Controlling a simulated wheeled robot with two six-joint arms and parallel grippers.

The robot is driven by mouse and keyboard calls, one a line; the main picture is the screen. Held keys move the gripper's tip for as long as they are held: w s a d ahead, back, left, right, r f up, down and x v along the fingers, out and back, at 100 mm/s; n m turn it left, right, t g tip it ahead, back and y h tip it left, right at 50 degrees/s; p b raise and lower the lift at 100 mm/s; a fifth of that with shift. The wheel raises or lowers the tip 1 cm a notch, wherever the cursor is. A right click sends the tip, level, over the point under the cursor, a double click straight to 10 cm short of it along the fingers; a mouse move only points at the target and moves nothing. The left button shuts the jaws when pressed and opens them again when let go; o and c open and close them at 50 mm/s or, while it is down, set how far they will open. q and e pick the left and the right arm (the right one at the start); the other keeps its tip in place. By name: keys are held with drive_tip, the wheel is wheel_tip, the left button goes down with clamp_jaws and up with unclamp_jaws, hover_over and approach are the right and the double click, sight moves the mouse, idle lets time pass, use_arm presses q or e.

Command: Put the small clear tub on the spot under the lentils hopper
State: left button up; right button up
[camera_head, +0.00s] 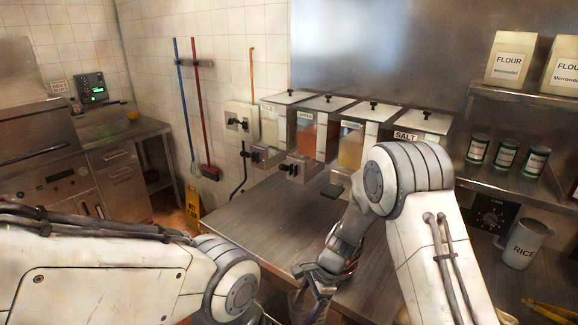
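A row of several clear-fronted hoppers with steel lids stands at the back of the steel counter (262,225). The one with orange-red contents (306,138) looks like the lentils hopper, but its label is too small to read surely. A dark flat square (332,191) lies on the counter in front of the hoppers. My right gripper (314,288) points down at the counter's front edge. A faint, see-through shape shows below it at the bottom edge; I cannot tell whether it is the small clear tub or whether the gripper holds it. My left gripper is out of view.
A hopper labelled SALT (406,134) stands behind my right arm. A white RICE jug (523,243) stands at the right, below a shelf with several green-labelled cans (506,158) and flour bags (513,58). The counter's left part is clear.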

sight(328, 318)
drive_tip(key=d+f+n, duration=0.1)
drive_tip(key=n, duration=0.1)
drive_tip(key=s+d+f+n+g+b, duration=0.1)
drive_tip(key=d+f+n, duration=0.1)
drive_tip(key=s+d+f+n+g+h+b, duration=0.1)
drive_tip(key=d+n, duration=0.1)
drive_tip(key=shift+s+d+f, duration=0.1)
drive_tip(key=shift+d+f, duration=0.1)
drive_tip(key=shift+f, duration=0.1)
drive_tip(key=s+d+f+n+g+h+b, duration=0.1)
drive_tip(key=s+d+f+n+h+b, duration=0.1)
drive_tip(key=d+n, duration=0.6)
drive_tip(key=shift+s+d+f+n+h+b, duration=0.3)
drive_tip(key=shift+s+d+f+n+h, duration=0.1)
drive_tip(key=shift+s+d+h, duration=0.25)
drive_tip(key=shift+s+d, duration=0.1)
drive_tip(key=shift+d, duration=0.1)
